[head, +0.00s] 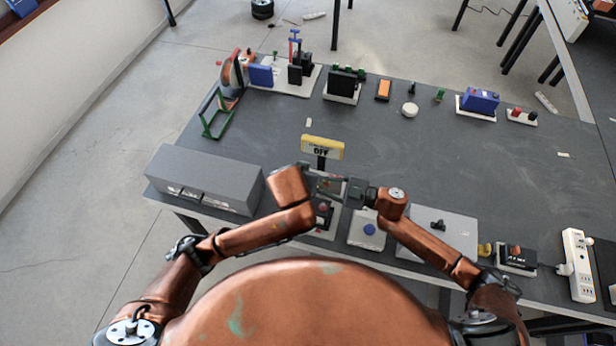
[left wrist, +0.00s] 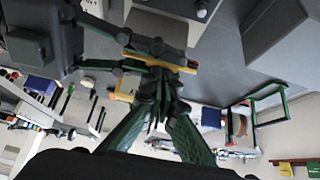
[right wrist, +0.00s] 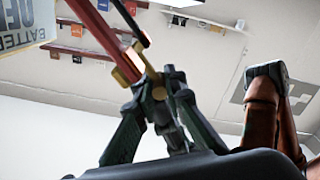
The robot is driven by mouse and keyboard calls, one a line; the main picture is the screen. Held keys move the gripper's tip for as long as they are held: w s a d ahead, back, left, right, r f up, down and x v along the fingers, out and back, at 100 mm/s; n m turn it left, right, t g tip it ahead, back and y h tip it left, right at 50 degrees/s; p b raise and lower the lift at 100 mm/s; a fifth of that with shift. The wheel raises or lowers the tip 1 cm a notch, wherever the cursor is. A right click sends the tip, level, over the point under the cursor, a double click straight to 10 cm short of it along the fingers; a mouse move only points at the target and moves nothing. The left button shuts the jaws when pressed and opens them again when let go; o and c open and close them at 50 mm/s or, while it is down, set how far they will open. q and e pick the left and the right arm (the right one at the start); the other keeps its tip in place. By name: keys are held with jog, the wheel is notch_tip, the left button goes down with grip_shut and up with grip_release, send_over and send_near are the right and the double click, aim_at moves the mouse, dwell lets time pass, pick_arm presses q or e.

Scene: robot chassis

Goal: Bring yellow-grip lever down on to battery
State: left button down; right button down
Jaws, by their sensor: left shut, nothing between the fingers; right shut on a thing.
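My right gripper (right wrist: 158,88) is shut on the yellow-grip lever (right wrist: 126,72), whose red bar runs up and left from the fingers. My left gripper (head: 322,186) is shut and empty, close to the right gripper (head: 348,191) in the head view. A yellow bar (left wrist: 165,63) crosses near the left fingertips in the left wrist view.
A grey box (head: 205,180) is on the left of the bench. A panel with a blue button (head: 369,229) and a grey plate (head: 455,228) lie close under my right arm. Several devices line the far edge. The bench middle is clear.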

jog(key=shift+r, duration=0.1)
pick_arm(q)
jog(key=shift+s+a+f+t, duration=0.25)
jog(key=shift+s+f+t, duration=0.35)
jog(key=shift+f, duration=0.25)
pick_arm(e)
jog(key=shift+r, duration=0.1)
jog(key=c, duration=2.3)
grip_release()
jog(key=shift+w, duration=0.1)
jog(key=o, duration=0.3)
jog(key=shift+r, duration=0.1)
jog(key=shift+o, duration=0.2)
pick_arm(q)
jog(key=shift+r, duration=0.1)
pick_arm(e)
jog(key=shift+f, duration=0.2)
